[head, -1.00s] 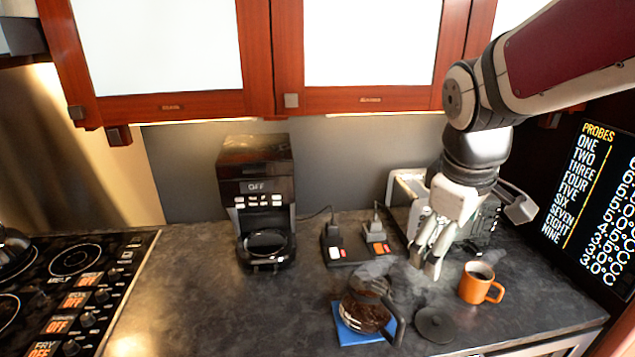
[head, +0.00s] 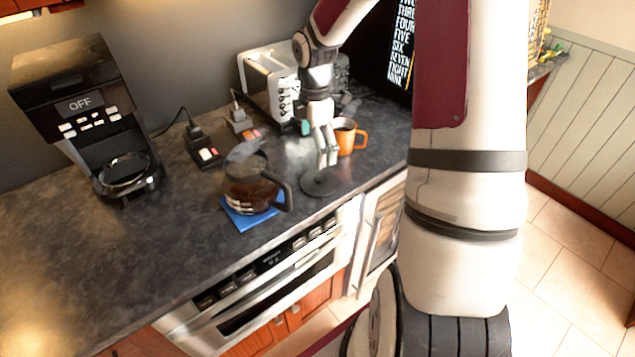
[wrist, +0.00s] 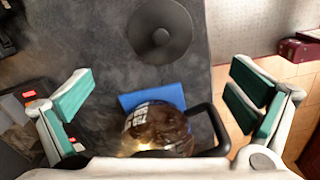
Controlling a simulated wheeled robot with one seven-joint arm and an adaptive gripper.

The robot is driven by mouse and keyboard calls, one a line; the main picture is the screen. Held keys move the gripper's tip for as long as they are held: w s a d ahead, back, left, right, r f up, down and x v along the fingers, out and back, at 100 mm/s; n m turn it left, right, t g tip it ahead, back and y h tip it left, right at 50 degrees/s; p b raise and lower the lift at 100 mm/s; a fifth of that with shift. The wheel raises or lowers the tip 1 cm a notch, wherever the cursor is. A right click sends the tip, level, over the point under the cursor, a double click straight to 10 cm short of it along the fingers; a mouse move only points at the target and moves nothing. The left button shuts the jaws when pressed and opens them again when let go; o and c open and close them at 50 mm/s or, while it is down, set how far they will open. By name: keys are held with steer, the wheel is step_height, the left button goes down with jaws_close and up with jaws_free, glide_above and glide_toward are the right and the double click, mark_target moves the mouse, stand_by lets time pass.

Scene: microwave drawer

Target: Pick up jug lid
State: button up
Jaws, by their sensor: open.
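The jug lid (head: 320,183) is a dark round disc with a small knob, lying flat on the counter beside the glass jug. It also shows at the top of the wrist view (wrist: 160,32). The jug (head: 250,190) holds dark coffee, stands on a blue mat (head: 240,221) and has a black handle. My gripper (head: 327,158) is above the counter by the lid, pointing down and empty. In the wrist view its green-padded fingers (wrist: 163,92) are spread wide, with the jug (wrist: 158,125) showing between them and the lid farther up.
An orange mug (head: 347,140) stands close behind my gripper. A toaster (head: 268,85), plugs on a socket strip (head: 207,154) and a coffee machine (head: 95,125) stand farther back and left. The counter's front edge is close to the lid.

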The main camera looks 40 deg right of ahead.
glide_above(317, 179)
step_height(317, 179, down, 6)
steer(key=shift+w+a+r, duration=0.1)
steer(key=shift+w, duration=0.05)
steer(key=shift+f+p, duration=0.5)
steer(key=shift+f, duration=2.1)
steer(key=shift+c, duration=0.6)
steer(key=c, duration=0.9)
steer(key=shift+c, duration=0.8)
steer(key=shift+f, duration=0.1)
steer(key=shift+c, duration=0.3)
steer(key=shift+c, duration=0.2)
